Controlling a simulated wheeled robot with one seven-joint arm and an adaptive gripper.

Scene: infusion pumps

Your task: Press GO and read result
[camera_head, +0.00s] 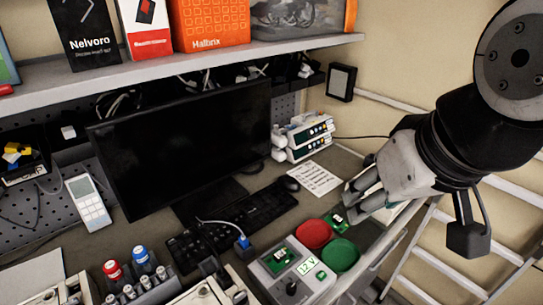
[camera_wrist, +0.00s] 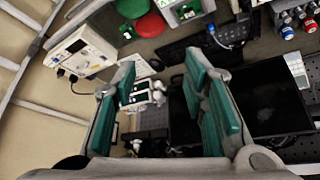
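A pale tester box (camera_head: 294,277) sits at the front of the bench, with a green screen area (camera_head: 279,260), a "12 V" label (camera_head: 307,265), a dark knob (camera_head: 291,287) and a small green spot near its right edge. No GO lettering is legible. The box's edge also shows at the top of the wrist view (camera_wrist: 186,10). My gripper (camera_head: 362,196) is above the bench, behind and right of the box, apart from it. In the wrist view its green-padded fingers (camera_wrist: 165,92) are spread with nothing between them.
A red dish (camera_head: 314,234) and a green dish (camera_head: 341,254) lie beside the box. A small green board (camera_head: 337,217) lies near my fingers. A monitor (camera_head: 185,145), keyboard (camera_head: 235,220), paper sheet (camera_head: 314,178) and stacked pumps (camera_head: 304,137) stand behind. A ladder (camera_head: 455,255) is at right.

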